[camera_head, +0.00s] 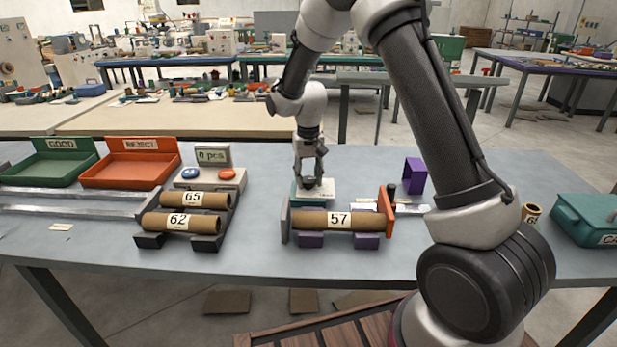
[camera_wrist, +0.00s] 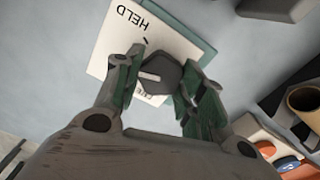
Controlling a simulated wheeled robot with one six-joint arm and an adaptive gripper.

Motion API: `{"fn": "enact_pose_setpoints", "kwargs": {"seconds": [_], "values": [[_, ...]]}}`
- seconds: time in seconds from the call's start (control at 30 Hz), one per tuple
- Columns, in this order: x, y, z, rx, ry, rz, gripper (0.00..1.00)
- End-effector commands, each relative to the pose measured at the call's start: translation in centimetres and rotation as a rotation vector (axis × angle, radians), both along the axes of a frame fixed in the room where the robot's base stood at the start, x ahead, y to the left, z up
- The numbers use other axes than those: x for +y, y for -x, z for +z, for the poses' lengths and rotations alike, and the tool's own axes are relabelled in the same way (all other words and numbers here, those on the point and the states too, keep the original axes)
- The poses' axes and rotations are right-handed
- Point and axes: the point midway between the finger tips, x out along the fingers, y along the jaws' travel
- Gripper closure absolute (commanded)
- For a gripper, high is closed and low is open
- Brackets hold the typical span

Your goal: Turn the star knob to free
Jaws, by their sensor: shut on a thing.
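The star knob (camera_wrist: 164,72) is dark grey, with a pale bar mark on its top, in the middle of the wrist view. It sits on a white plate (camera_wrist: 112,42) on a green block. The plate reads HELD at its upper end; a second label below the knob is partly covered, with only its first letters showing. My gripper (camera_wrist: 163,78) is shut on the knob, one green-padded finger on each side. In the head view my gripper (camera_head: 312,180) points down at the white plate (camera_head: 325,188), behind the tube marked 57 (camera_head: 360,222); its fingers hide the knob.
Tube 57 lies in a cradle with an orange end plate (camera_head: 386,208). To the left are tubes 65 (camera_head: 212,200) and 62 (camera_head: 205,223), a button box (camera_head: 233,178), a red REJECT tray (camera_head: 130,182) and a green GOOD tray (camera_head: 45,182). A purple bracket (camera_head: 414,165) stands right.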

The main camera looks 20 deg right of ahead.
Motion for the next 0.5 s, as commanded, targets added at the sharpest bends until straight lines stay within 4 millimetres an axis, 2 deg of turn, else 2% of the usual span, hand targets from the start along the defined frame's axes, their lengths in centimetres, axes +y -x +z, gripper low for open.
{"fn": "enact_pose_setpoints", "kwargs": {"seconds": [0.5], "values": [[0.01,-0.06,0.07,-0.002,0.000,0.490,0.84]]}}
